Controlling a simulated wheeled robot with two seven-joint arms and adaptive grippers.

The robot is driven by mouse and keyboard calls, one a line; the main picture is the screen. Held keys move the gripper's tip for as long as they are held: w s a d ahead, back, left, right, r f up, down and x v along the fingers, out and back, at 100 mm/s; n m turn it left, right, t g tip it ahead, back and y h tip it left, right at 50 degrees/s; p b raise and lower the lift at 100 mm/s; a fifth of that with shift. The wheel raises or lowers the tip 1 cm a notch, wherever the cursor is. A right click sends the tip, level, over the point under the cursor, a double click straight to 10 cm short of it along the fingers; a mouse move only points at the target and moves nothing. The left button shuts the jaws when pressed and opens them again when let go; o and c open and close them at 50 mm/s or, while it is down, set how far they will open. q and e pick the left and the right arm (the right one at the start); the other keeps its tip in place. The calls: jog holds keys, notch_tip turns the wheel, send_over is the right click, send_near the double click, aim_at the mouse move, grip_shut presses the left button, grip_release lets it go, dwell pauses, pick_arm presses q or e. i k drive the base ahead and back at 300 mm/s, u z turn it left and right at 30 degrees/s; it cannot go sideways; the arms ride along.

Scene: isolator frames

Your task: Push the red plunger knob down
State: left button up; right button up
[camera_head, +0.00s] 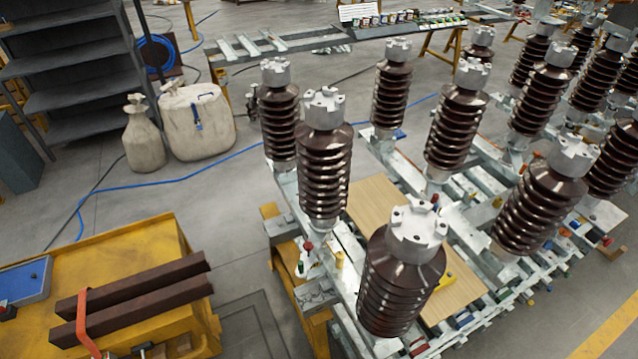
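A small red knob (308,246) tops a small pale device (307,264) at the left end of the metal frame, beside a front brown insulator (323,170). The knob stands proud of the device; how far it can travel is too small to tell. Another small red part (435,198) shows behind the nearest insulator (400,285), which partly hides its surroundings. I cannot tell for certain which of the two is the plunger knob. Neither of my grippers is in view, and nothing touches the red knob at the left.
Several tall ribbed insulators crowd the metal frame (345,312). A wooden board (375,203) lies among them. A yellow cylinder (340,260) stands right of the red knob. A yellow table (130,245) with brown beams (140,290) is at lower left. Floor between is mostly clear.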

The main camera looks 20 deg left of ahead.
aim_at(308, 246)
jog(key=u, duration=1.1)
jog(key=k, duration=0.35)
jog(key=z, duration=0.35)
